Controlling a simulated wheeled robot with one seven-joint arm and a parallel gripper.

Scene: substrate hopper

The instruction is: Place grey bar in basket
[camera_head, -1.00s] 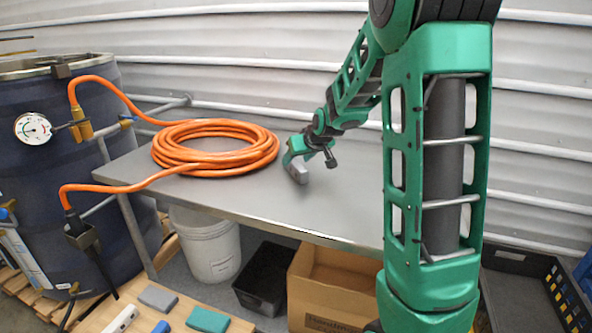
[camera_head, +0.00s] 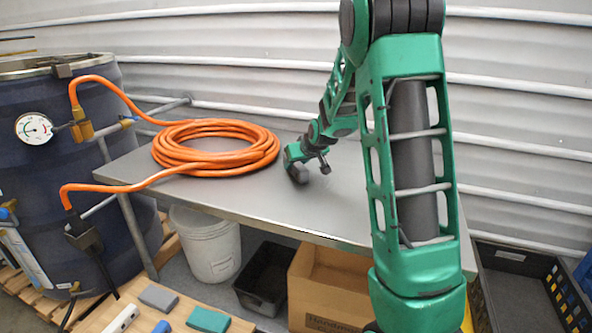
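A flat grey bar (camera_head: 158,298) lies on the light wooden board at the lower left, beside several other coloured pieces. My gripper (camera_head: 312,172) is over the grey table, far up and right of the bar. Its two fingers look apart, with a gap between them and nothing clear in it. One finger ends in a dark grey tip. A small black open bin (camera_head: 257,298) stands on the floor under the table. A larger dark crate (camera_head: 500,257) is at the right. I cannot tell which of these is the basket.
A coiled orange hose (camera_head: 215,168) lies on the table (camera_head: 250,212), running to a dark blue drum (camera_head: 60,160) at left. A white bucket (camera_head: 208,248) and a cardboard box (camera_head: 335,283) flank the black bin. A green piece (camera_head: 207,320) lies right of the bar.

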